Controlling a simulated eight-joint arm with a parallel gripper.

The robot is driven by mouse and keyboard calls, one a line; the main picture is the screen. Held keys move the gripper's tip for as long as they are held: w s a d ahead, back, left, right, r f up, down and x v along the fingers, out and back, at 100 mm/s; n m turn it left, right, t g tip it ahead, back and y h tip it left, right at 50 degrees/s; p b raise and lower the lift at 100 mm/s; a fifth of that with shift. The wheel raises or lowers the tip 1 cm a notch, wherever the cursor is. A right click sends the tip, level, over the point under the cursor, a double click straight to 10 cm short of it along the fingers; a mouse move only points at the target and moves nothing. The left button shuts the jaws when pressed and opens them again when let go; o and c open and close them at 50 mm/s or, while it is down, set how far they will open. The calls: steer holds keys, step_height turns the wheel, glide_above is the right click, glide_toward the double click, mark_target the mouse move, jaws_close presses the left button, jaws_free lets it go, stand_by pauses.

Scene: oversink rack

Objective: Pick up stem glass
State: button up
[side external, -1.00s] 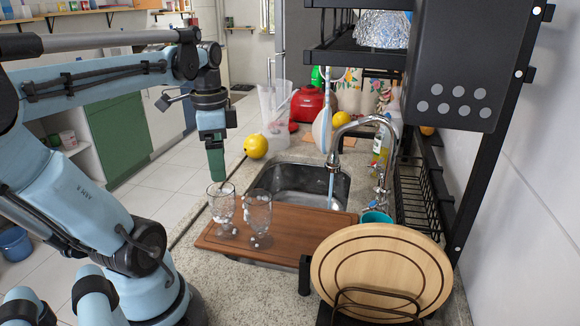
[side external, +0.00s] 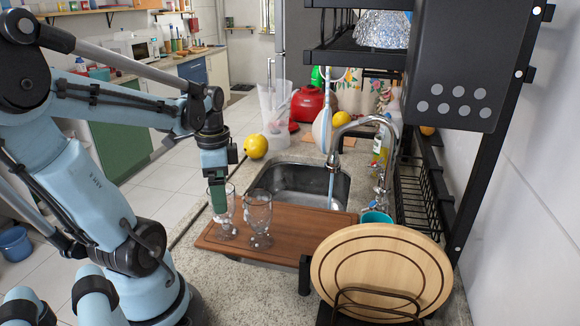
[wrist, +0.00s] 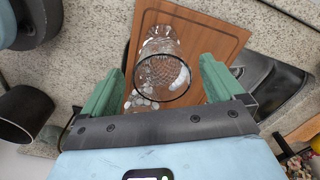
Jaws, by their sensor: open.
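Two clear stem glasses stand upright side by side on a brown wooden board (side external: 310,222). The left stem glass (side external: 229,219) is partly hidden behind my gripper's green fingers (side external: 218,198) in the side view. The right stem glass (side external: 257,215) stands just beside it. My gripper is open and points down at the left glass. In the wrist view, a glass's round rim and clear bowl (wrist: 162,70) show between the spread fingers (wrist: 160,78). I see nothing gripped, and cannot tell whether a finger touches the glass.
The sink (side external: 318,183) and faucet (side external: 365,122) lie behind the board. A round wooden plate (side external: 375,275) stands in a rack at front right. A yellow fruit (side external: 256,146) sits at the back left. A black rack post (side external: 490,150) rises at right.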

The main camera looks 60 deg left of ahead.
steer(key=shift+w+f, duration=0.15)
steer(key=shift+f, duration=1.75)
steer(key=c, duration=1.2)
steer(key=shift+r, duration=0.2)
